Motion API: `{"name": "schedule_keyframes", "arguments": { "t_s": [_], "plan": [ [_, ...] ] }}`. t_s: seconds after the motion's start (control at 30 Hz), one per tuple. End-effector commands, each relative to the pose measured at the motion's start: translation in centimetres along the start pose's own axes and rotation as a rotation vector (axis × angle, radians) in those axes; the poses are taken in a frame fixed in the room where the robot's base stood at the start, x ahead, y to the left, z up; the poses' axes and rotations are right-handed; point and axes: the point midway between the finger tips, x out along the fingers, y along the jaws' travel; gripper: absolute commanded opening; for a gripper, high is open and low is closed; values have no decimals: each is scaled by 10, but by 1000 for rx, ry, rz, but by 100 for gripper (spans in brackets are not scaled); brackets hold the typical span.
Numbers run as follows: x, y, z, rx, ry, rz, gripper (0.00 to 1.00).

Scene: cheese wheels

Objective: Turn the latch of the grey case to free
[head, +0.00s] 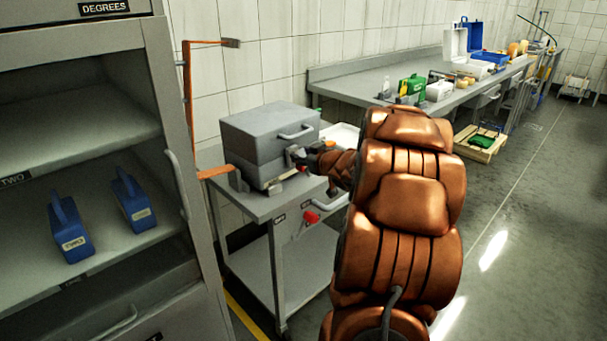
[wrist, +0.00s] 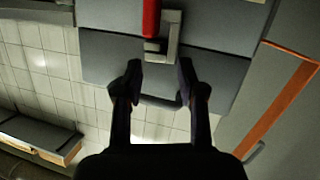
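The grey case (head: 262,137) stands closed on a grey cart, with a pale handle (head: 296,132) on its upper front. In the wrist view, the case (wrist: 110,55) fills the top middle. Its latch (wrist: 172,38) is a grey metal bracket with a red part (wrist: 151,17) beside it, just beyond my fingertips. My gripper (wrist: 160,72) is open, and its two dark fingers are apart with nothing between the tips. The case handle shows behind the fingers, lower in that view. In the head view, my gripper (head: 308,157) is at the case front and the latch is mostly hidden.
The cart (head: 262,208) also bears a white tray (head: 342,136). A grey cabinet (head: 178,170) with blue blocks (head: 133,200) stands close on the left. A long bench (head: 345,88) runs behind; the floor on the right is open.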

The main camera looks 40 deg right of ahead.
Motion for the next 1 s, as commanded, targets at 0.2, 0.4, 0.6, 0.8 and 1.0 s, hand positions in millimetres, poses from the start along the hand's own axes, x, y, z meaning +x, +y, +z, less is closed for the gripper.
{"name": "schedule_keyframes", "arguments": {
  "t_s": [0.2,0.4,0.6,0.8,1.0],
  "plan": [
    [-9,22,45,53,176,-123,40],
    [-25,27,61,88,270,-203,40],
    [-26,26,61,95,296,-227,40],
    [-6,21,54,94,296,-227,40],
    [18,15,46,95,296,-227,40]
  ]
}}
